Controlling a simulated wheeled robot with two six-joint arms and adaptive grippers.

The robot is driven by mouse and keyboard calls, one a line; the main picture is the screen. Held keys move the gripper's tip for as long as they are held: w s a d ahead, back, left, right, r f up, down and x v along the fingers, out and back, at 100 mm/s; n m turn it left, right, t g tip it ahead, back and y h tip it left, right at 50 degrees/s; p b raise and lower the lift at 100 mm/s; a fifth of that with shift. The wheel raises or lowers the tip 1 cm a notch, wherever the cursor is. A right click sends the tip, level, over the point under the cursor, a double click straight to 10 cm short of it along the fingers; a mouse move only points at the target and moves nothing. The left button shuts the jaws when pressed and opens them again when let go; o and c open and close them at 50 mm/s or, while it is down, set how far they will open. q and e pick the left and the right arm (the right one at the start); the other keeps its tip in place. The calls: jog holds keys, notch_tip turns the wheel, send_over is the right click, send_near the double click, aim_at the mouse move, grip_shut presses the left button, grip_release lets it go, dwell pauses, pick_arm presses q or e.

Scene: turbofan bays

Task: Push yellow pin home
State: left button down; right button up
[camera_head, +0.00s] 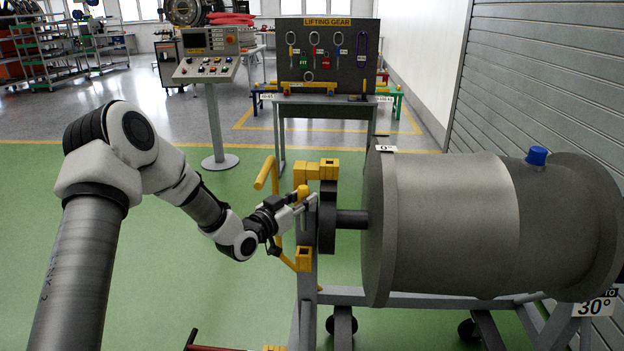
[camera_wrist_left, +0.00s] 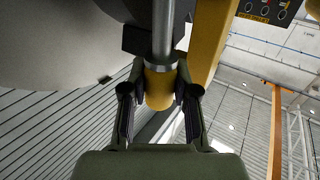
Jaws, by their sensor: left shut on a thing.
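The yellow pin shows in the head view (camera_head: 303,192) as a yellow knob at the grey stand's upright, just left of the dark disc. In the left wrist view the yellow pin (camera_wrist_left: 158,88) has a yellow head on a bright metal shaft, which runs up into a dark block. My left gripper (camera_head: 308,203) is at the pin; in the left wrist view its fingers (camera_wrist_left: 160,95) stand on both sides of the yellow head, shut on it. How deep the shaft sits cannot be told. My right gripper is not in view.
A large grey cylinder (camera_head: 455,225) with a blue cap (camera_head: 537,156) lies on a wheeled stand at right. A yellow handle (camera_head: 265,173) and yellow brackets (camera_head: 304,259) are close to my left gripper. A control console (camera_head: 208,68) and tool board (camera_head: 327,55) stand behind.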

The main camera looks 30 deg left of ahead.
aim_at(302, 218)
pick_arm(q)
jog(key=shift+w+f, duration=0.1)
jog(key=shift+s+r, duration=0.3)
jog(key=shift+s, duration=0.05)
notch_tip(302, 218, down, 6)
jog(key=b, duration=0.4)
jog(key=shift+w+b, duration=0.15)
jog(key=shift+b, duration=0.15)
jog(key=shift+f+b, duration=2.5)
jog(key=shift+f, duration=0.5)
dwell(0.6)
jog(key=c, duration=0.8)
grip_release()
